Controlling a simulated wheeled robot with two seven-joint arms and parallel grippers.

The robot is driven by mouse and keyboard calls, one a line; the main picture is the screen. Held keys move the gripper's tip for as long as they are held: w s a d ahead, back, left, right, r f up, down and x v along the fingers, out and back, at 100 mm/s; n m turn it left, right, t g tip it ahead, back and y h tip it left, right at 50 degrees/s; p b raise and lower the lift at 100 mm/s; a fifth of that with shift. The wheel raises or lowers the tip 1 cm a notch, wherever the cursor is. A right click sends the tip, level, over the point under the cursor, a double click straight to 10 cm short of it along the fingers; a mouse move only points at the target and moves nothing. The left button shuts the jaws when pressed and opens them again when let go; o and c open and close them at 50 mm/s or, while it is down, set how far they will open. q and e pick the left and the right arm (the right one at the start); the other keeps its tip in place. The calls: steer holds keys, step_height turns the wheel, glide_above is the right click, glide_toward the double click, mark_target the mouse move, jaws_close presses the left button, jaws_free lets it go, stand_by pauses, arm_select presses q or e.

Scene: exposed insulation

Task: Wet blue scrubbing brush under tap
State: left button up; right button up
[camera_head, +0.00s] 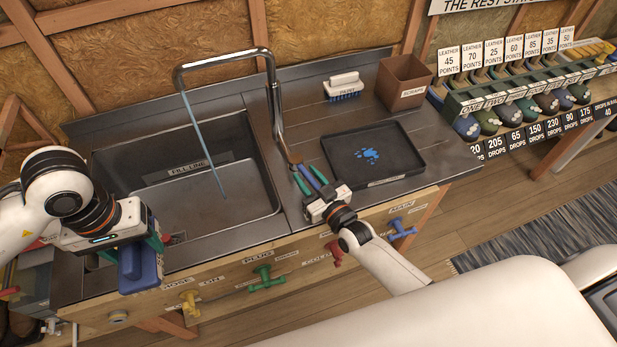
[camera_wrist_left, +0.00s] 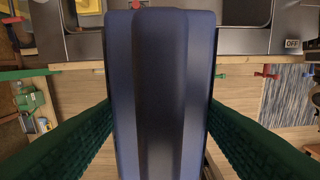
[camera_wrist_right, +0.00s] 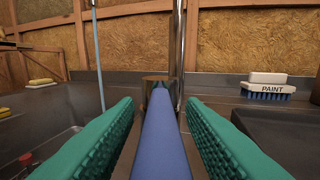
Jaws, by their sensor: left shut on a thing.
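My left gripper (camera_head: 146,250) is shut on a blue block-shaped brush (camera_head: 139,275), held in front of the sink's front left edge. The brush fills the middle of the left wrist view (camera_wrist_left: 160,90); I cannot make out bristles. The tap (camera_head: 271,85) arches over the sink (camera_head: 240,205), and a thin blue stream (camera_head: 203,143) falls from its spout into the basin. My right gripper (camera_head: 310,182) is at the tap's base, its green fingers apart on either side of a blue lever (camera_wrist_right: 163,140). I see gaps between the fingers and the lever.
A white-backed brush marked PAINT (camera_head: 344,86), a brown scraps bin (camera_head: 404,82) and a black tray (camera_head: 407,161) with a blue splash stand on the right counter. Coloured valve handles (camera_head: 264,277) line the cabinet front. Yellow sponges (camera_wrist_right: 41,82) lie beyond the sink.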

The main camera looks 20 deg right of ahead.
steer(key=shift+s, duration=0.1)
arm_select(q)
steer(key=shift+f+b, duration=0.95)
steer(key=shift+b, duration=0.05)
arm_select(e)
steer(key=v, duration=1.1)
steer(key=shift+s+d, duration=0.2)
steer(key=shift+s, duration=0.2)
steer(key=shift+a, duration=0.1)
